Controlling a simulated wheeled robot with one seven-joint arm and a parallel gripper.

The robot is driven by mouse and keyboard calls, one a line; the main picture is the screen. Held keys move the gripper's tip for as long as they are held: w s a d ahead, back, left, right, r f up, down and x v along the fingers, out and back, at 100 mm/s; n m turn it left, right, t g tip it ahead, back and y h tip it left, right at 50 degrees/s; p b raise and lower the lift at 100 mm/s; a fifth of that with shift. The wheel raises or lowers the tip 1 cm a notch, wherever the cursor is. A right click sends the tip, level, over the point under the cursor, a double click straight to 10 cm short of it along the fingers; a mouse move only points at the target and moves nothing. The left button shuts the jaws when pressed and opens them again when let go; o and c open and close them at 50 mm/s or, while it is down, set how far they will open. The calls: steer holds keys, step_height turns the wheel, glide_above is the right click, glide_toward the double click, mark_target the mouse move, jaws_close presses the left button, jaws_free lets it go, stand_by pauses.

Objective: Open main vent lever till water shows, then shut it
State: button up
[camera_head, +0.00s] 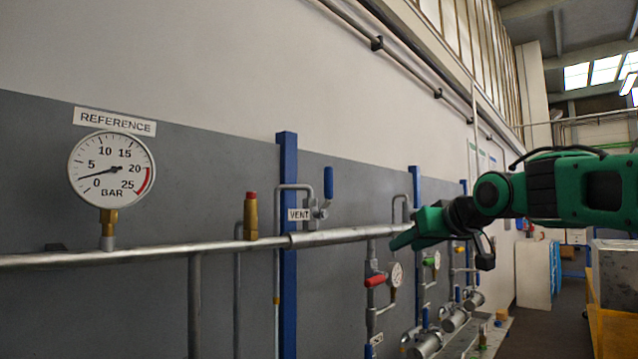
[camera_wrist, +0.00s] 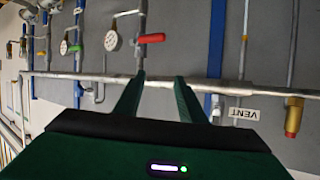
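The main vent lever (camera_head: 328,181) has a blue handle and stands upright on a grey valve beside the VENT label (camera_head: 299,214), above the main pipe (camera_head: 340,236). In the wrist view the VENT label (camera_wrist: 244,113) appears upside down, and the lever's handle cannot be made out there, likely hidden behind my gripper's body. My gripper (camera_head: 402,240) is to the right of the lever and lower, apart from it. In the wrist view my gripper (camera_wrist: 160,79) has its two green fingers apart with nothing between them. No water shows.
A brass fitting (camera_head: 251,216) stands on the pipe. A red-handled valve (camera_head: 375,281), a green-handled valve (camera_head: 429,262) and small gauges hang below. Blue posts (camera_head: 288,270) stand along the wall.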

mark_target(332, 173)
steer(key=a+r+n+y, duration=0.1)
steer(key=a+r+y, duration=0.1)
steer(key=a+r, duration=0.2)
steer(key=a+r+n+t+y, duration=0.1)
steer(key=a+r+n+y, duration=0.1)
steer(key=a+r, duration=0.3)
steer(key=w+a+r+n+y, duration=0.1)
steer(key=a+r+y, duration=0.1)
steer(key=a+r, duration=0.2)
steer(key=shift+w+a+r+t, duration=0.1)
steer(key=shift+a+r+t, duration=0.1)
steer(key=shift+r, duration=0.6)
steer(key=shift+a+r+t, duration=0.2)
steer(key=shift+r, duration=0.55)
steer(key=x, duration=1)
steer(key=shift+w+a, duration=0.15)
steer(key=shift+w, duration=0.15)
steer(key=shift+c, duration=0.3)
jaws_close()
